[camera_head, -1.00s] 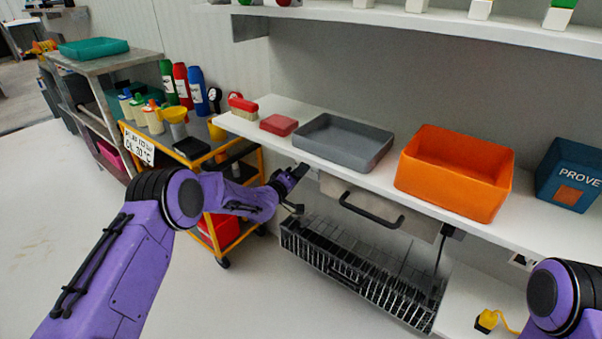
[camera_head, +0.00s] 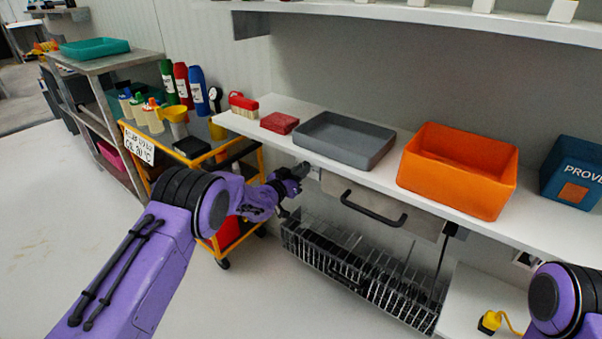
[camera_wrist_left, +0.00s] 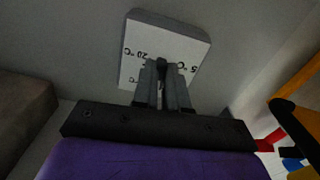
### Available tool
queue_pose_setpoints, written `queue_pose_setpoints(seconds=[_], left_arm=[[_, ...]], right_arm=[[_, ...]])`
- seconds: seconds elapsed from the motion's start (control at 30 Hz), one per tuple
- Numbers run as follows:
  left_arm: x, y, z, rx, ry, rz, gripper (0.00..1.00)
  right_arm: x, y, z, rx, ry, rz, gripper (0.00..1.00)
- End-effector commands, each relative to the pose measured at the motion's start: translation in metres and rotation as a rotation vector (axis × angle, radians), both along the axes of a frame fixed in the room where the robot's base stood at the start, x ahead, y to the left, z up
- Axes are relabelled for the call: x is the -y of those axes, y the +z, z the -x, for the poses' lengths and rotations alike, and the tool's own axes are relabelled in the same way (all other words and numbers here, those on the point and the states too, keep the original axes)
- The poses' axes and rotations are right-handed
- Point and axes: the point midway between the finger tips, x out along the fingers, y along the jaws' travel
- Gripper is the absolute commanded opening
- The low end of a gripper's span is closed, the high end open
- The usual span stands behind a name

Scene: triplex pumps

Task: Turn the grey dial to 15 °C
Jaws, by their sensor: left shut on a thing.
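In the left wrist view, a pale square plate (camera_wrist_left: 188,47) with black temperature marks, one reading 20 °C and another ending in 5 °C, sits on a grey surface. My left gripper (camera_wrist_left: 163,72) is over the plate's middle, its fingers shut on the grey dial. The fingers hide most of the dial, so its setting cannot be read. In the head view my left gripper (camera_head: 301,172) is just below the front edge of the white shelf, left of the dark handle. My right gripper is out of view.
Above are a grey tray (camera_head: 343,136), an orange bin (camera_head: 458,172) and a red block (camera_head: 279,123) on the shelf (camera_head: 395,178). A dark handle (camera_head: 372,209) and a wire rack (camera_head: 360,267) are right of my gripper. A yellow cart (camera_head: 200,160) with a temperature sign (camera_head: 139,147) stands left.

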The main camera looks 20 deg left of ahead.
Motion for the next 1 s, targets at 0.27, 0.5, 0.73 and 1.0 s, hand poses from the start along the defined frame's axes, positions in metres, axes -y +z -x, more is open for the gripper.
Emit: queue_pose_setpoints(seconds=[0.27, 0.5, 0.73, 1.0], left_arm=[[0.000, -0.003, 0.000, 0.085, -0.001, -0.242, 0.00], [-0.001, -0.003, 0.000, 0.147, -0.002, -0.415, 0.00], [-0.002, -0.002, 0.000, 0.187, -0.002, -0.526, 0.00], [-0.003, -0.002, 0.000, 0.207, -0.002, -0.584, 0.00]], right_arm=[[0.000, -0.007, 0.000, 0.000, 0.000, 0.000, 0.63], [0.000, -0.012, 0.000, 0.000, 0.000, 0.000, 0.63], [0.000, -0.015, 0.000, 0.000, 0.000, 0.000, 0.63], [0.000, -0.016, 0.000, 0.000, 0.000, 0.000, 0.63]])
